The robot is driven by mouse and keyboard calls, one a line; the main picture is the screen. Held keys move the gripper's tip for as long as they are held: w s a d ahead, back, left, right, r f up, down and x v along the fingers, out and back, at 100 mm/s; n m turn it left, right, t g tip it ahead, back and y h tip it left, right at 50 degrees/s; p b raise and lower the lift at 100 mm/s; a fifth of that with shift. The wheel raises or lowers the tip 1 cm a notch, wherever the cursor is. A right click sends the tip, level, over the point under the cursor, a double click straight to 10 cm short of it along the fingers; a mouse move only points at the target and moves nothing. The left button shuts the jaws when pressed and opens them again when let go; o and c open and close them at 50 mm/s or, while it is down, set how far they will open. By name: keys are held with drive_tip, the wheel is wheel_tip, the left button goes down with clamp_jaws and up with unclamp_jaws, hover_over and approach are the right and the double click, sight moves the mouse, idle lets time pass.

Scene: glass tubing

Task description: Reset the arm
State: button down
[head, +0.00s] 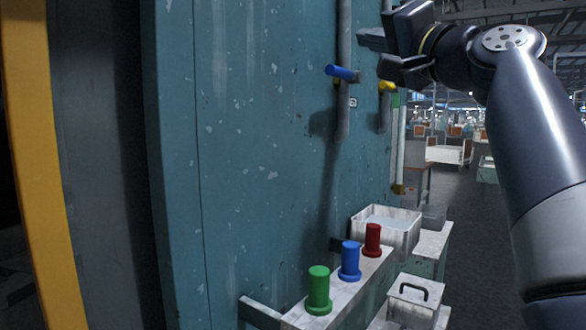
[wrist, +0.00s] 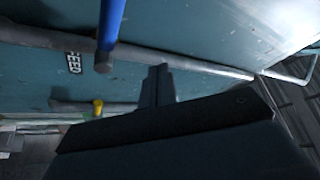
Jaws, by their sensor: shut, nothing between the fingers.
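My gripper (head: 366,36) is at the top of the head view, raised in front of the upper wall, with my arm reaching up from the right. Its fingers are shut and empty. In the wrist view the fingers (wrist: 158,84) show together at the middle. A blue valve handle (head: 343,73) sits on a vertical pipe just below and left of the gripper. The blue handle also shows in the wrist view (wrist: 111,22), apart from the fingers. A yellow handle (head: 386,86) is on another pipe, and it shows in the wrist view (wrist: 97,107).
Green (head: 319,290), blue (head: 350,261) and red (head: 372,240) pegs stand on a shelf at the wall. A white basin (head: 386,232) and a lidded box (head: 412,301) are beside it. The teal wall (head: 260,150) bounds the left. Open floor (head: 462,230) lies to the right.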

drive_tip(key=w+m+h+p, duration=0.1)
drive_tip(key=m+p, duration=0.1)
drive_tip(key=p, duration=0.2)
drive_tip(key=w+d+r+m+g+h+p, duration=0.1)
drive_tip(key=m+p, duration=0.2)
drive_tip(key=p, duration=0.1)
drive_tip(key=w+m+h+p, duration=0.2)
drive_tip(key=m+p, duration=0.1)
drive_tip(key=p, duration=0.1)
drive_tip(key=shift+d+r+g+p, duration=0.2)
drive_tip(key=shift+g+p, duration=0.1)
drive_tip(key=shift+p, duration=0.05)
drive_tip(key=shift+f, duration=0.15)
